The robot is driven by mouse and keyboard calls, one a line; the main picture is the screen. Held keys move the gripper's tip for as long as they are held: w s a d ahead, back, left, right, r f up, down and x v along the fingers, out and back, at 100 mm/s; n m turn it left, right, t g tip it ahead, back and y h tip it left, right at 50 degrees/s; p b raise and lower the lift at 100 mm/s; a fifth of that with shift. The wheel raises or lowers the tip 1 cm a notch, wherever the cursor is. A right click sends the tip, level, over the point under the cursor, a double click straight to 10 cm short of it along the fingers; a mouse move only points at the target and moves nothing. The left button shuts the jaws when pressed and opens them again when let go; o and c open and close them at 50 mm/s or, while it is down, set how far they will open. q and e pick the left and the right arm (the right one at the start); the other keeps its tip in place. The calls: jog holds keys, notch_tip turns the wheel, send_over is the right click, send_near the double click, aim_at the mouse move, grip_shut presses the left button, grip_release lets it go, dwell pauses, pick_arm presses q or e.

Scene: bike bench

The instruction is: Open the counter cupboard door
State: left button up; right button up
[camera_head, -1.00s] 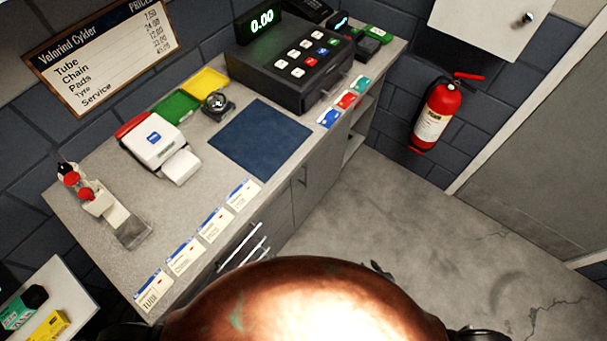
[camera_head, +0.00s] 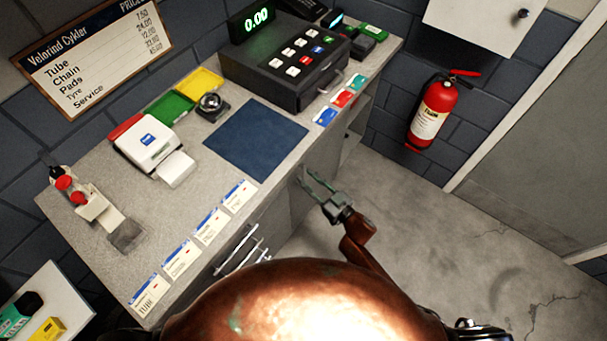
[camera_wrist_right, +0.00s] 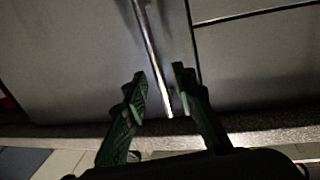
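The counter cupboard door (camera_wrist_right: 75,55) is a plain grey panel on the front of the counter and looks shut. Its long metal bar handle (camera_wrist_right: 150,45) runs near a dark vertical seam in the right wrist view. My right gripper (camera_head: 311,182) is beside the door front, below the blue mat, with its two fingers apart. In the right wrist view the green fingers of the right gripper (camera_wrist_right: 160,75) are open, one on each side of the handle's end. I cannot tell whether they touch it. My left gripper is not in view.
The counter (camera_head: 90,230) carries a cash register (camera_head: 270,70), a blue mat (camera_head: 255,138), a card terminal (camera_head: 150,145) and price cards. Drawer handles (camera_head: 238,248) stick out left of my right gripper. A fire extinguisher (camera_head: 431,110) hangs on the wall. The floor (camera_head: 450,240) at right is clear.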

jog(key=shift+x, duration=1.25)
jog(key=shift+c, duration=0.4)
grip_shut()
